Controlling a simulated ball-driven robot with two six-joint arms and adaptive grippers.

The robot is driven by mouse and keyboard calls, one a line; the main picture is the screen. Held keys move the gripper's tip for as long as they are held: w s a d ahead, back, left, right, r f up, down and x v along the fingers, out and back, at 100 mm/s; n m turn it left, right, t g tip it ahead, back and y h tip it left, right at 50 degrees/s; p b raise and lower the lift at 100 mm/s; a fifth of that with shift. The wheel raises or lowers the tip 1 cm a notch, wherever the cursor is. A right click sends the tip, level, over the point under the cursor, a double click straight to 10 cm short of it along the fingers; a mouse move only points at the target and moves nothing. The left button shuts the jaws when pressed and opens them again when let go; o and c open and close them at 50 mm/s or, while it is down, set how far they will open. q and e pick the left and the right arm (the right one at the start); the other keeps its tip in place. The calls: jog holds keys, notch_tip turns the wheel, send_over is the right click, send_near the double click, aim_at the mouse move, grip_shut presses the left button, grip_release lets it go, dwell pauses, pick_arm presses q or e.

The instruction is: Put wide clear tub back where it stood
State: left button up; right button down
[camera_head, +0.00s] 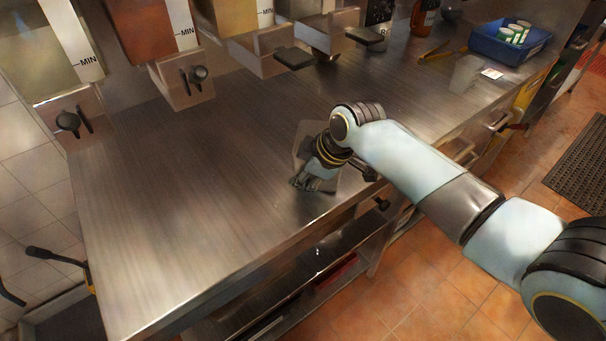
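A faint, see-through shape that looks like the wide clear tub (301,146) shows on the steel counter, around and behind my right gripper. Its outline is hard to make out, and my wrist hides much of it. My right gripper (306,184) points down and left, low over the counter near the front edge, at the tub. Its fingers are small and dark, and I cannot tell whether they are closed on the tub's wall. My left gripper is not in view.
The steel counter (190,200) is bare to the left of my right gripper. Dispensers with a MIN mark (185,75) hang along the back. A translucent cup (466,73), yellow-handled tongs (437,53) and a blue bin (508,48) with green-and-white cans stand at the far right.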

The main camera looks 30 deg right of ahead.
jog(key=shift+w, duration=0.1)
jog(key=shift+f, duration=0.1)
jog(key=c, duration=1.5)
grip_release()
jog(key=shift+s+r, duration=0.2)
jog(key=shift+r, duration=0.15)
jog(key=v, duration=1.1)
jog(key=shift+s+d+r, duration=0.1)
jog(key=shift+s+r, duration=0.1)
